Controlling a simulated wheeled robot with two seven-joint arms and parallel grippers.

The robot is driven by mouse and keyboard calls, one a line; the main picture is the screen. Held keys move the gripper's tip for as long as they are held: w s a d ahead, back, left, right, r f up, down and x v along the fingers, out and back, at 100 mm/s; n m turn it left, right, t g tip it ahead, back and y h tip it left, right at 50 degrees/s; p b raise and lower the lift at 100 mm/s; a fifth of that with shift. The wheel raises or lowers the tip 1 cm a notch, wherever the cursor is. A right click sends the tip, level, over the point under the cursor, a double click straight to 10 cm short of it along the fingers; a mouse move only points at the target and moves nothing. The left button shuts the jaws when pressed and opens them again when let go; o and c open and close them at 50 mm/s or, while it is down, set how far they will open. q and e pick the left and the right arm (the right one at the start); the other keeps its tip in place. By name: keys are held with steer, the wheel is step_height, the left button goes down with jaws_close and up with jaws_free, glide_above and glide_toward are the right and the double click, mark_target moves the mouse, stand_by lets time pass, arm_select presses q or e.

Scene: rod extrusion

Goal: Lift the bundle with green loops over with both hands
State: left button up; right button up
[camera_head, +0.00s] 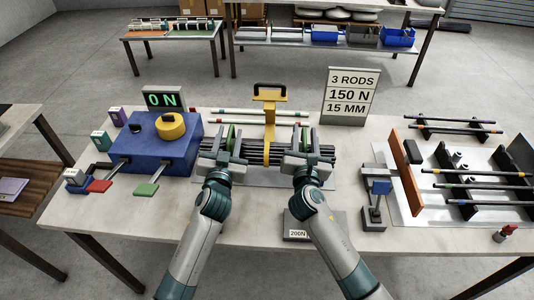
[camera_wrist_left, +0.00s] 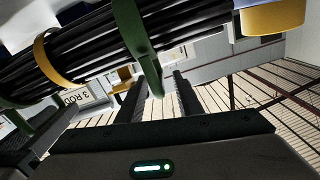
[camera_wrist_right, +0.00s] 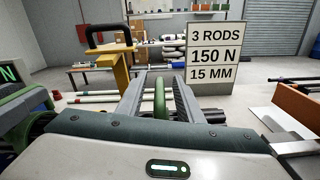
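A bundle of black rods (camera_head: 268,146) lies crosswise on the table, with a green loop near each end. The left green loop (camera_head: 231,138) also shows in the left wrist view (camera_wrist_left: 134,38), and the right green loop (camera_head: 305,138) in the right wrist view (camera_wrist_right: 160,97). My left gripper (camera_head: 222,158) is at the left loop, its spread fingers (camera_wrist_left: 160,80) on either side of the loop's end. My right gripper (camera_head: 305,158) has its spread fingers (camera_wrist_right: 159,75) on either side of the right loop, with narrow gaps. The gripper bodies partly hide the rods.
A yellow clamp (camera_head: 269,108) with a black handle stands at the bundle's middle. A blue machine (camera_head: 150,150) stands left, a sign (camera_head: 350,96) reading 3 RODS, 150 N, 15 MM behind. A rod rack (camera_head: 460,170) is right; a 200N block (camera_head: 297,232) lies in front.

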arm_select(q)
jaws_close()
arm_select(e)
jaws_close()
arm_select(q)
steer(key=shift+a, duration=0.1)
stand_by(1.0)
steer(key=shift+r, duration=0.2)
arm_select(e)
steer(key=shift+r, duration=0.15)
